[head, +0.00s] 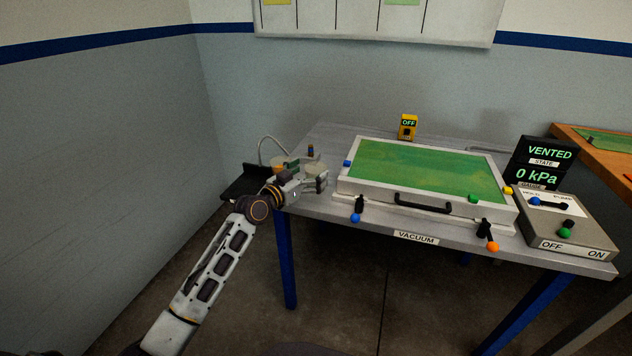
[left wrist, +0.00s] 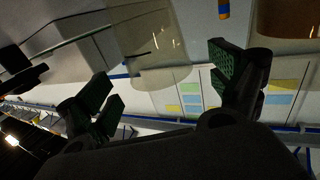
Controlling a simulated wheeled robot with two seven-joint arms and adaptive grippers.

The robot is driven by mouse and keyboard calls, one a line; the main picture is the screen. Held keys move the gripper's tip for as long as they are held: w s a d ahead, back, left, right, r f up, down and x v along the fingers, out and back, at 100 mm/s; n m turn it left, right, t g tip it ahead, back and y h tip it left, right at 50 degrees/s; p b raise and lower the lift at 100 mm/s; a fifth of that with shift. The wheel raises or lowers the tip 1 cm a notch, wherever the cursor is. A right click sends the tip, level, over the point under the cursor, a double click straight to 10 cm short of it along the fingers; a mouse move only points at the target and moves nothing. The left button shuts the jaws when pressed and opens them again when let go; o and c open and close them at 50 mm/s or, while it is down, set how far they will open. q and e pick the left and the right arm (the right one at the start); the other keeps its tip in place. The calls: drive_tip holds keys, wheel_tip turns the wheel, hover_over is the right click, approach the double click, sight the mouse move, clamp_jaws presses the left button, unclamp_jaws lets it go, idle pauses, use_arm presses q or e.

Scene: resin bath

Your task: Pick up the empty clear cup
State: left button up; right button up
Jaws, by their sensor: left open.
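A clear, faintly yellow cup (left wrist: 148,40) shows in the left wrist view, upside down in that tilted picture, between and beyond my finger pads. In the head view it appears as a pale cup (head: 313,167) on the left end of the grey table, partly hidden by my left gripper (head: 322,183). My left gripper is open, its two fingers (left wrist: 167,78) spread wide with dark green pads, and nothing is clamped between them. I cannot tell whether a pad touches the cup. My right gripper is not in view.
An amber-coloured cup (left wrist: 298,14) and a small blue-and-orange object (head: 310,151) stand close to the clear cup. The white-framed vacuum box (head: 420,171) with a green top fills the table's middle. The control box (head: 565,225) sits at the right.

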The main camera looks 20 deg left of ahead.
use_arm(q)
drive_tip(key=shift+w+d, duration=0.25)
drive_tip(key=shift+w, duration=0.35)
drive_tip(key=shift+w+d, duration=0.1)
drive_tip(key=shift+w, duration=0.15)
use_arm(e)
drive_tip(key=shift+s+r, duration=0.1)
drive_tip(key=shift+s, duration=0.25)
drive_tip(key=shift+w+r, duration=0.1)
use_arm(q)
drive_tip(key=shift+c, duration=0.6)
drive_tip(key=c, duration=1)
drive_tip(key=shift+r, duration=0.1)
drive_tip(key=shift+r, duration=0.45)
wheel_tip(320, 180, up, 9)
drive_tip(key=p, duration=0.3)
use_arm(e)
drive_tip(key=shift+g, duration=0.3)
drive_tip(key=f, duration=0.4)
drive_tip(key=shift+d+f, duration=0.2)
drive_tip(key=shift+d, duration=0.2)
